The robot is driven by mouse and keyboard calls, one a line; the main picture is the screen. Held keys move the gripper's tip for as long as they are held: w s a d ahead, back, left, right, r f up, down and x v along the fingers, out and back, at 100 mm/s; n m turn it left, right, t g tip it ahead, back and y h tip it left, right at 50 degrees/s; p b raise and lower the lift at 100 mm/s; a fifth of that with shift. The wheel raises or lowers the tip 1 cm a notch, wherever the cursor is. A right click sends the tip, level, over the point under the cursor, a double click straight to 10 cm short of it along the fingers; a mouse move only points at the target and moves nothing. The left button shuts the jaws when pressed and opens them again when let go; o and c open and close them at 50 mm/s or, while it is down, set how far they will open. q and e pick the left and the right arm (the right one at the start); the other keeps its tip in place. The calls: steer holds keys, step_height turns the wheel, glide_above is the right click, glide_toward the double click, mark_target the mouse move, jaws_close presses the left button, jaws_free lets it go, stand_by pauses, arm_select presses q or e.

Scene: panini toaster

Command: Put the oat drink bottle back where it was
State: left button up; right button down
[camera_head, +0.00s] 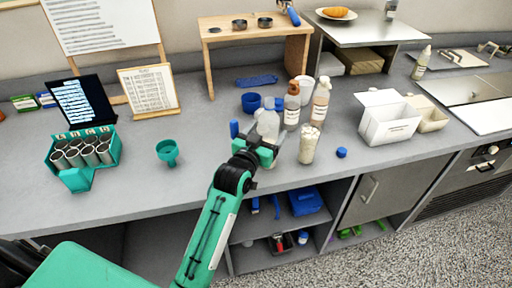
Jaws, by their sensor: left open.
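Several bottles stand together at mid-counter; their labels are too small to read, so I cannot tell which is the oat drink bottle. A whitish translucent bottle (267,122) stands upright just beyond my left gripper (257,135). That gripper is open, its fingers around or right in front of this bottle's lower part, which it partly hides; I cannot tell whether they touch it. Two labelled bottles, a brownish one (291,106) and a pale-topped one (321,102), stand behind to the right. A cream-filled jar (308,146) stands right of the gripper. My right gripper is out of view.
A blue cap (341,152) and an open white box (389,122) lie to the right. A teal funnel (167,152) and teal rack (83,158) stand left. The counter (205,175) is clear near its front edge.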

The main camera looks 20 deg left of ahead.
arm_select(q)
steer(key=s+a+b, duration=0.1)
steer(key=s, duration=0.8)
steer(key=shift+s, duration=0.15)
